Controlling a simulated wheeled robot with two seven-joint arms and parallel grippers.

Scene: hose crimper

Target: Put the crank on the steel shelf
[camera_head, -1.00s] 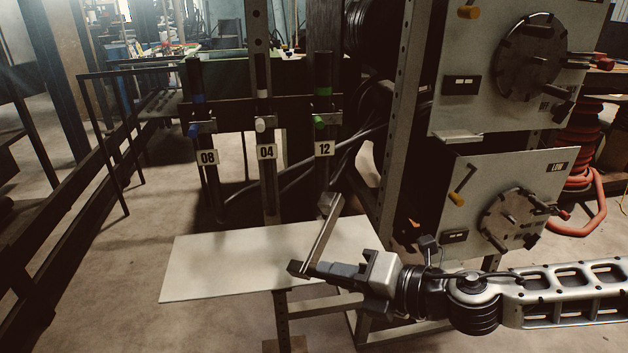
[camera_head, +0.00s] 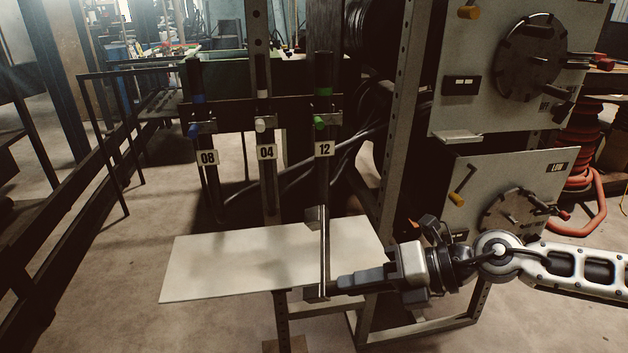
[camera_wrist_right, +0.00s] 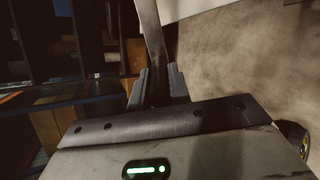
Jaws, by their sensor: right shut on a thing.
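The crank (camera_head: 324,250) is a flat metal bar with a block at its far end. My right gripper (camera_head: 340,284) comes in from the right and is shut on its near end. In the right wrist view the bar (camera_wrist_right: 151,35) runs up from between the fingers (camera_wrist_right: 158,85). The steel shelf (camera_head: 215,268) is a pale flat plate. The crank appears over its right part in the head view; I cannot tell whether they touch. The gripper fingers are at the shelf's right front edge. My left gripper is not in view.
Posts labelled 08 (camera_head: 208,157), 04 (camera_head: 266,152) and 12 (camera_head: 324,149) stand behind the shelf. An upper panel (camera_head: 455,110) and lower panel (camera_head: 480,170) with round dials stand at the right, near my arm. The shelf's left part is bare.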

